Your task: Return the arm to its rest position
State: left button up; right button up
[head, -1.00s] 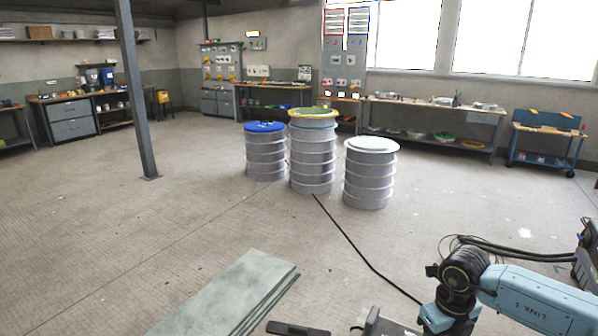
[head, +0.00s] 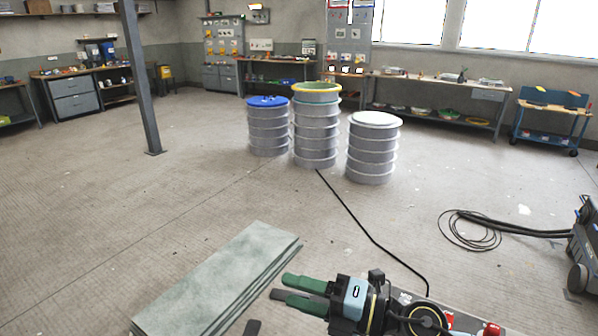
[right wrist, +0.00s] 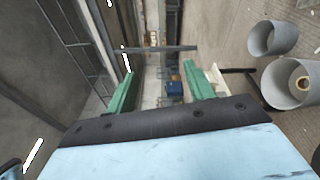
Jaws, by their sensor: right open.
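My right gripper (head: 280,287) shows at the bottom of the head view, right of the grey-green slabs. Its two green fingers point left and stand apart with nothing between them. In the right wrist view the same open gripper (right wrist: 158,72) has its green fingers apart, with only distant room between them. My left gripper is not in view.
A stack of grey-green slabs (head: 220,275) lies left of the gripper. Three ribbed drums (head: 316,135) stand farther off on the floor. A black cable (head: 365,230) runs across the floor. A steel post (head: 138,80) stands left. Open floor surrounds them.

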jog(key=w+d+r+m+t+h, duration=0.1)
jog(key=d+m+t+h, duration=0.45)
jog(key=m, duration=0.45)
jog(key=w+d+r+m+t+h, duration=0.2)
jog(key=d+m+t+h, duration=0.2)
jog(key=m+t, duration=0.4)
jog(key=s+d+f+m+g+h, duration=0.8)
jog(key=d+f+m, duration=0.3)
jog(key=f, duration=0.2)
jog(key=s+f+m+g, duration=0.1)
jog(key=s+f+g, duration=0.2)
jog(key=s, duration=0.3)
jog(key=s+d+f+m+g, duration=0.1)
jog(key=s+f+g, duration=0.15)
jog(key=s, duration=0.25)
jog(key=s+f+m+g, duration=0.1)
jog(key=s+f+g, duration=0.2)
jog(key=s, duration=0.3)
notch_tip(320, 180, down, 25)
jog(key=s+g, duration=0.1)
jog(key=s, duration=0.1)
jog(key=s+d+f+g, duration=0.1)
jog(key=s+d+f, duration=0.2)
jog(key=s+f, duration=1.1)
jog(key=shift+s+y+b, duration=0.3)
jog(key=shift+s+y, duration=0.05)
jog(key=shift+s, duration=0.65)
